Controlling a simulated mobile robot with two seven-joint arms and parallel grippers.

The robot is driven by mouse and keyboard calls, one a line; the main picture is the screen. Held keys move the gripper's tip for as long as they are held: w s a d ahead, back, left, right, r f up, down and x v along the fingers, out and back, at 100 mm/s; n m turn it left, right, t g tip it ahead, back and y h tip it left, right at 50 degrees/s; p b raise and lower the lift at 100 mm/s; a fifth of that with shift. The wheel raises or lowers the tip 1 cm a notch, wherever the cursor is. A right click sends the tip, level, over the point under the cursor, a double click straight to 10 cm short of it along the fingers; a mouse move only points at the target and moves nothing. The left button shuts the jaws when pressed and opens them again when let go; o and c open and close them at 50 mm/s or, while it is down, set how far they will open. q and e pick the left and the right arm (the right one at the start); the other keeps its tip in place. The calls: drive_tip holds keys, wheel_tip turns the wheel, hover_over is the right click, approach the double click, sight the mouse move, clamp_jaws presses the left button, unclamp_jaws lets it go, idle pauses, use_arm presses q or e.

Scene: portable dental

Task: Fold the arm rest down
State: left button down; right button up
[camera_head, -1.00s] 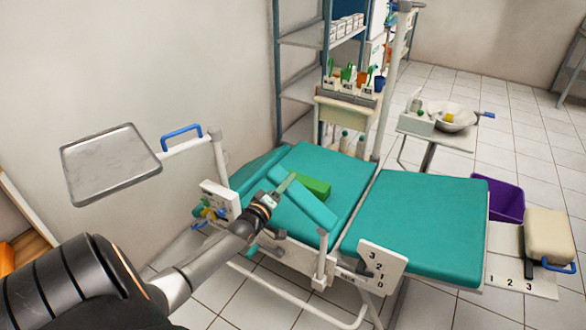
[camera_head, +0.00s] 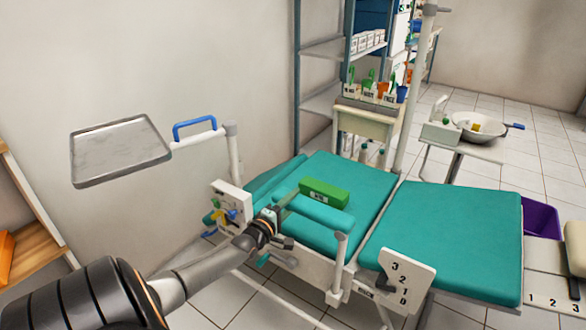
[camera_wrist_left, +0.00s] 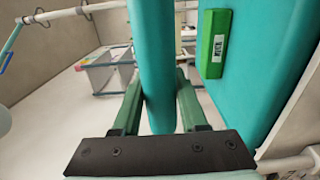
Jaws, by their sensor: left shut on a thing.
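The arm rest (camera_head: 318,213) is a long teal padded bar at the near side of the teal dental chair. Its right end meets a white post (camera_head: 340,262); it slopes gently, with its left end higher in the picture. My left gripper (camera_head: 287,203) is at the left end of the arm rest. In the left wrist view the pad (camera_wrist_left: 154,60) runs between my two dark green fingers (camera_wrist_left: 157,105), which are shut on it. My right gripper is not in view.
A green labelled box (camera_head: 325,191) lies on the chair's teal cushion (camera_head: 440,235), close beyond the arm rest. A numbered white plate (camera_head: 405,280) stands on the near side. A metal tray (camera_head: 120,150) is at left, and a white block with coloured knobs (camera_head: 232,203) is near my gripper.

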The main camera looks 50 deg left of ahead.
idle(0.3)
use_arm(q)
drive_tip(key=shift+c, duration=2.2)
unclamp_jaws()
drive_tip(key=shift+f, duration=0.1)
drive_tip(key=p+v, duration=0.3)
drive_tip(key=v, duration=0.9)
drive_tip(key=shift+s+d, duration=0.15)
drive_tip(key=shift+s, duration=0.05)
